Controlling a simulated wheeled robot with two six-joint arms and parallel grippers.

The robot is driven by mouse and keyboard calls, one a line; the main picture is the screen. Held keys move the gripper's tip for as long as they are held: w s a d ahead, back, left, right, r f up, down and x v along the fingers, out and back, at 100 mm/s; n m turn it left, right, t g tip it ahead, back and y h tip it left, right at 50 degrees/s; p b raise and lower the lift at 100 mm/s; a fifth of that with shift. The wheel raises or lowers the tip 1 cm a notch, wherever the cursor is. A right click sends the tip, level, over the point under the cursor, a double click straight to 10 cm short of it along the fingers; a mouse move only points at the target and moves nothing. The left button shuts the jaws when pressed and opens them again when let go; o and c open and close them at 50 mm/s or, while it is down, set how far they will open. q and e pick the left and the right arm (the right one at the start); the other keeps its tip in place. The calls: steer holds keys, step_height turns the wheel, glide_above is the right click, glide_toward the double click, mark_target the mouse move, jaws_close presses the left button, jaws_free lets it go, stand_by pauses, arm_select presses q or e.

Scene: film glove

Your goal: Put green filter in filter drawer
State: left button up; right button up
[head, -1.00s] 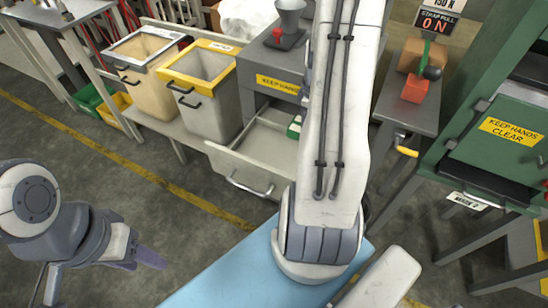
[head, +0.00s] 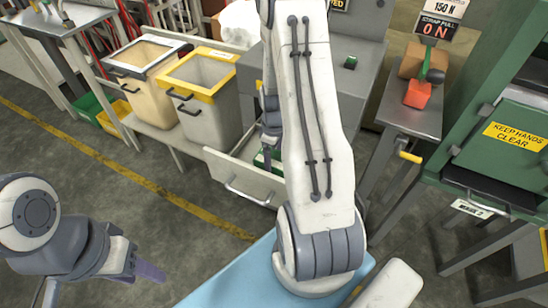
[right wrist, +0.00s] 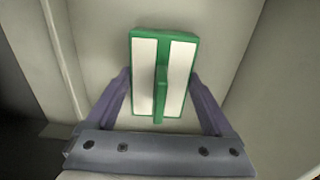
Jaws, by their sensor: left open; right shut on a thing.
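The green filter (right wrist: 177,75), a green frame with two white panels and a middle bar, is between the purple fingers of my right gripper (right wrist: 161,85), which is shut on it. In the head view only a bit of the filter's green (head: 261,159) shows beside my right arm. The filter drawer (head: 240,172) is pulled out, pale grey with a bar handle. The filter is in or just over the drawer; I cannot tell whether it touches the floor of it. My left gripper (head: 150,270) is open and empty, low at the left, away from the drawer.
A grey machine (head: 362,85) is behind my right arm. A green press (head: 505,160) stands right. The floor at left is clear.

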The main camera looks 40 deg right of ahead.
steer(key=shift+f, duration=0.1)
steer(key=o, duration=1.2)
step_height(320, 180, up, 12)
steer(key=shift+r+p, duration=0.2)
steer(key=shift+p, duration=1.05)
